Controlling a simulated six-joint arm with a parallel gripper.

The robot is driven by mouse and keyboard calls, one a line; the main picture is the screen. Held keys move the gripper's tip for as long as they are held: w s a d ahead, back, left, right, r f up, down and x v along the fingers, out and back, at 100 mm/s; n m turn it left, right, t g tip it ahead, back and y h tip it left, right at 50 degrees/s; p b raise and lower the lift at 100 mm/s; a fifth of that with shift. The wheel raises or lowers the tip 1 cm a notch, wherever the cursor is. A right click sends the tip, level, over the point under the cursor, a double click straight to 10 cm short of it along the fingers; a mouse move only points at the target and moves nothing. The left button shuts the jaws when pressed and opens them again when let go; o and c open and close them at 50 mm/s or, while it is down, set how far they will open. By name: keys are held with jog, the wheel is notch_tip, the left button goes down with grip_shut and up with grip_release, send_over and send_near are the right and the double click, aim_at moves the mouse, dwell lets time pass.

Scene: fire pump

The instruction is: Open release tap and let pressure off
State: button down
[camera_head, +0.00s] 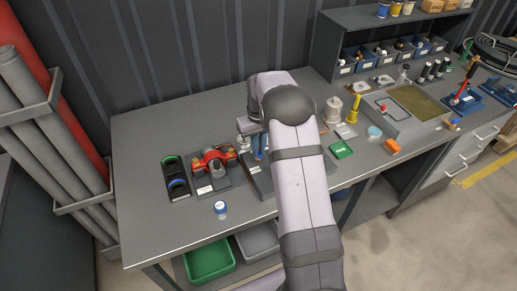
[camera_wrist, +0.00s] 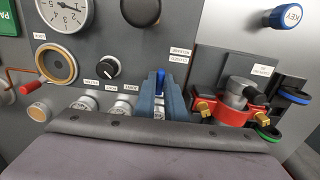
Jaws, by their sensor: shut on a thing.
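The pump panel (camera_wrist: 128,40) fills the left and middle of the wrist view. A small blue tap handle (camera_wrist: 160,80) stands on it beside upright labels that seem to mark release and closed. My gripper (camera_wrist: 161,98) is shut on this blue handle, with one blue-grey finger on each side. In the head view my gripper (camera_head: 260,150) is low over the panel, mostly hidden behind my arm. A round pressure gauge (camera_wrist: 66,10) shows at the top left of the wrist view, partly cut off. The tap's body is hidden under the fingers.
A black knob (camera_wrist: 107,67) and a brass-ringed port (camera_wrist: 56,62) lie left of the gripper. A red fitting (camera_wrist: 237,110) stands close on the right.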

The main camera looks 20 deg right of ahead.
jog(key=shift+w+r, duration=0.1)
dwell(0.3)
jog(key=c, duration=1.8)
grip_release()
jog(key=shift+r+b, duration=1.2)
jog(key=shift+r, duration=2.45)
jog(key=shift+s+a+f, duration=0.75)
jog(key=shift+s+a, duration=1.35)
jog(key=shift+s, duration=2.6)
jog(key=shift+s+a+f, duration=0.75)
jog(key=shift+s+a, duration=1.3)
jog(key=shift+s, duration=2.65)
jog(key=shift+s+a+f, duration=0.75)
jog(key=shift+s+a, duration=1.35)
jog(key=shift+s, duration=2.6)
